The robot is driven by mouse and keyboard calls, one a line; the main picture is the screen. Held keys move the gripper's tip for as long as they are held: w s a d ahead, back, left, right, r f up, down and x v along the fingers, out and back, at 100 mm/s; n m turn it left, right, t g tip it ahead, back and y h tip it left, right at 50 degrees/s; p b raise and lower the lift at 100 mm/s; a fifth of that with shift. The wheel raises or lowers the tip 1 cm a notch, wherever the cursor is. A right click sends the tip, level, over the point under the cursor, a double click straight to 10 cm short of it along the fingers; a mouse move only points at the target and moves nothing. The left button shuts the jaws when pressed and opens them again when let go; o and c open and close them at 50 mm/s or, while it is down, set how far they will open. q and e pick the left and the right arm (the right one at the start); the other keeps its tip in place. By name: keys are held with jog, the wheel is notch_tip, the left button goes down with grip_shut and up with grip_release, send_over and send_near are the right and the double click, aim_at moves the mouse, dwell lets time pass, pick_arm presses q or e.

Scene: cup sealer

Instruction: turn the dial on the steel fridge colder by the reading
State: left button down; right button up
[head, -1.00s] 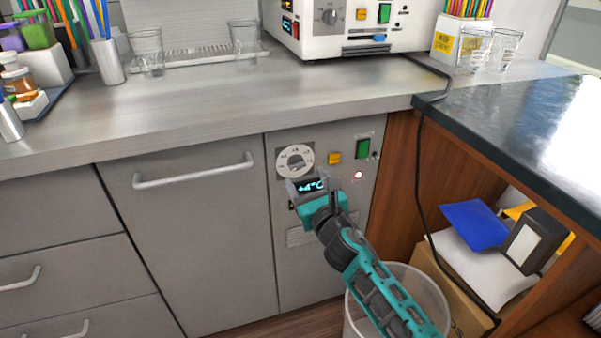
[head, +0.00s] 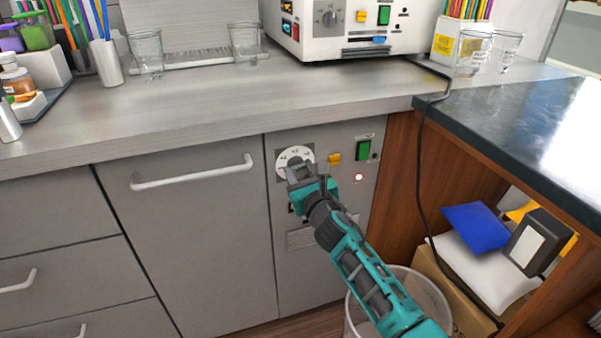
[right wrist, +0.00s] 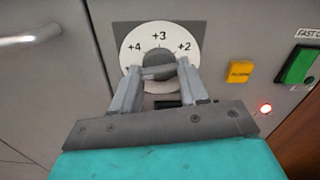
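The dial (head: 284,155) is a white disc with a grey knob on the steel fridge panel (head: 335,215). In the right wrist view the dial (right wrist: 160,34) shows +4, +3 and +2, with +3 at the top. My right gripper (head: 300,172) is at the dial; in the right wrist view its fingers (right wrist: 159,70) stand apart on either side of the grey knob (right wrist: 159,71). I cannot tell whether they touch it. The fridge's display is mostly hidden behind the gripper and its reading cannot be seen. My left gripper is not in view.
Right of the dial are a yellow button (head: 334,159), a green switch (head: 363,150) and a red light (head: 359,177). The counter (head: 200,100) overhangs the panel. A black cable (head: 419,170) hangs at the right, and a clear bin (head: 425,290) stands below.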

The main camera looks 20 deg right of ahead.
jog(key=c, duration=0.5)
jog(key=shift+m, duration=0.4)
jog(key=m, duration=0.3)
jog(key=shift+m, duration=0.4)
jog(key=m, duration=0.4)
jog(key=shift+m, duration=0.3)
jog(key=m, duration=0.5)
jog(key=shift+a, duration=0.1)
jog(key=m, duration=0.5)
jog(key=shift+m, duration=0.4)
